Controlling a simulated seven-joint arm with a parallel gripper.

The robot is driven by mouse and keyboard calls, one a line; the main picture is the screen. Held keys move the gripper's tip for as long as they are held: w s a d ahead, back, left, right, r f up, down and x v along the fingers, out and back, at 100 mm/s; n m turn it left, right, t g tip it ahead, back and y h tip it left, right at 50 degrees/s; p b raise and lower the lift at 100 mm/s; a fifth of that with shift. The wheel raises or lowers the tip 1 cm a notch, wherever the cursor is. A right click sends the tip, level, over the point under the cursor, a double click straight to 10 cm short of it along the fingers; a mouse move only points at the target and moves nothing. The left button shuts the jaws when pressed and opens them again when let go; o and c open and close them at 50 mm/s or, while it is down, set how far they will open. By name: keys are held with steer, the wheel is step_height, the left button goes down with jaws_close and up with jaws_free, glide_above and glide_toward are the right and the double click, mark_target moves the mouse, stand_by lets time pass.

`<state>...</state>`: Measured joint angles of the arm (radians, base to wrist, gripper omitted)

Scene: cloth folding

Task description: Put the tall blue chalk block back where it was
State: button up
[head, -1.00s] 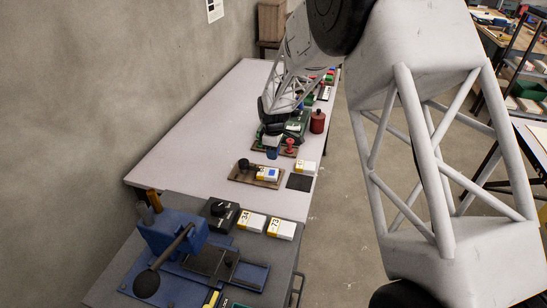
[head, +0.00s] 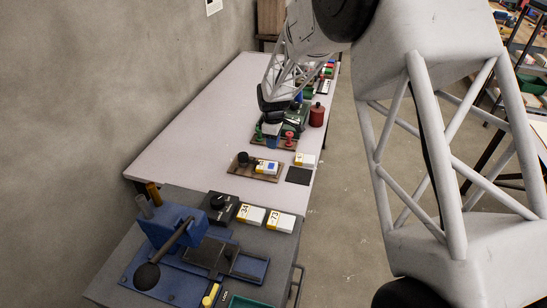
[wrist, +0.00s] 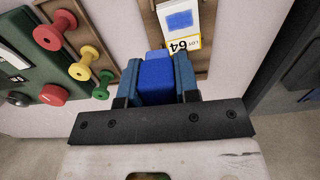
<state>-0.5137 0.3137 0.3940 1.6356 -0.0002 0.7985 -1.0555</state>
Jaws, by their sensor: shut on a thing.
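My gripper (wrist: 157,82) is shut on the tall blue chalk block (wrist: 156,76) in the wrist view, one finger on each side. In the head view my gripper (head: 272,136) and the blue block (head: 272,143) are small, between the spool board and the nearer wooden board (head: 240,169). That board (wrist: 202,62) also shows just beyond the block in the wrist view, with a white box (wrist: 180,22) bearing a blue square and a "LOT 64" label. The block's lower end is hidden, so I cannot tell whether it touches anything.
Red, yellow and green spools (wrist: 81,72) stand left of my gripper, beside a green case (wrist: 25,75) with a red knob. The pale table's (head: 200,130) left side is clear.

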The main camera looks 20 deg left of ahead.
steer(key=s+d+f, duration=0.1)
steer(key=s+d, duration=0.1)
steer(key=s+d+f, duration=0.4)
steer(key=shift+s+d+f, duration=0.2)
steer(key=shift+s+d, duration=0.2)
steer(key=shift+w, duration=0.15)
glide_above(277, 154)
steer(key=shift+s+d+f, duration=0.25)
steer(key=shift+s+f, duration=0.1)
steer(key=shift+f, duration=0.35)
steer(key=shift+w, duration=0.1)
steer(key=shift+w+a, duration=0.15)
steer(key=shift+w, duration=0.05)
steer(key=shift+w+f, duration=0.15)
steer(key=shift+f, duration=1.65)
steer(key=shift+f, duration=0.15)
